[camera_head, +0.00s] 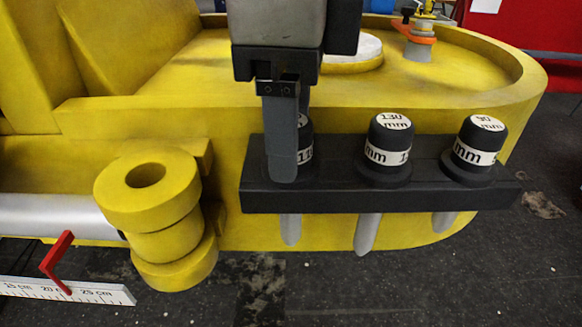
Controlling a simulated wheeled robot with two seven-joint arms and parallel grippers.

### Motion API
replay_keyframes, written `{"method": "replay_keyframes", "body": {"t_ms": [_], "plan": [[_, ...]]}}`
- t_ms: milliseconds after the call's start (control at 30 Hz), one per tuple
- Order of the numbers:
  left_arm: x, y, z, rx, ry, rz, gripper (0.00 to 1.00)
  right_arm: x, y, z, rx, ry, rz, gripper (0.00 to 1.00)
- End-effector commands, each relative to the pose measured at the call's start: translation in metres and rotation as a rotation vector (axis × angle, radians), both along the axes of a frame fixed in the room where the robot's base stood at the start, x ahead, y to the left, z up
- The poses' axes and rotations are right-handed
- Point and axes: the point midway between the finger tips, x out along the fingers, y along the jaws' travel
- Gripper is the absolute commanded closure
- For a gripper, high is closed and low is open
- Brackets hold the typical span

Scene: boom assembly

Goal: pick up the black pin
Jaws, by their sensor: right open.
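Three black pins with white label bands stand in a black holder (380,196). The left pin (304,150) is largely hidden behind my gripper finger. The middle pin (390,135) is labelled 130 mm and the right pin (480,140) 90 mm. Their grey shafts show below the holder. My right gripper (284,165) comes down from the top, fingers pointing down at the left pin. It is open. One finger is in front of that pin's head; the other is mostly hidden. I cannot tell whether they touch the pin. My left gripper is not in view.
A yellow boom part with a ringed eye (150,190) stands left of the holder. A ruler (80,290) with a red pointer (57,262) lies at lower left. A yellow machine body (450,80) is behind the holder. Dark floor is open at lower right.

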Motion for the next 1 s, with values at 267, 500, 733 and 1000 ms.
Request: {"method": "replay_keyframes", "body": {"t_ms": [267, 500, 733, 1000], "plan": [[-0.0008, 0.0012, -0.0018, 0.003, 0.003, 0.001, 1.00, 0.0003, -0.0002, -0.0101, 0.001, 0.001, 0.000, 0.41], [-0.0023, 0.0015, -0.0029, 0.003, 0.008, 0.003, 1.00, 0.0002, -0.0001, -0.0097, 0.001, 0.000, 0.000, 0.91], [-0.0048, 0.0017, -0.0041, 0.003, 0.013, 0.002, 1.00, 0.0004, 0.0000, -0.0085, 0.003, -0.001, 0.000, 1.00], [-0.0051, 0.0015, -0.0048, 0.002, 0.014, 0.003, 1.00, 0.0005, 0.0004, -0.0030, 0.004, -0.003, -0.001, 1.00]]}}
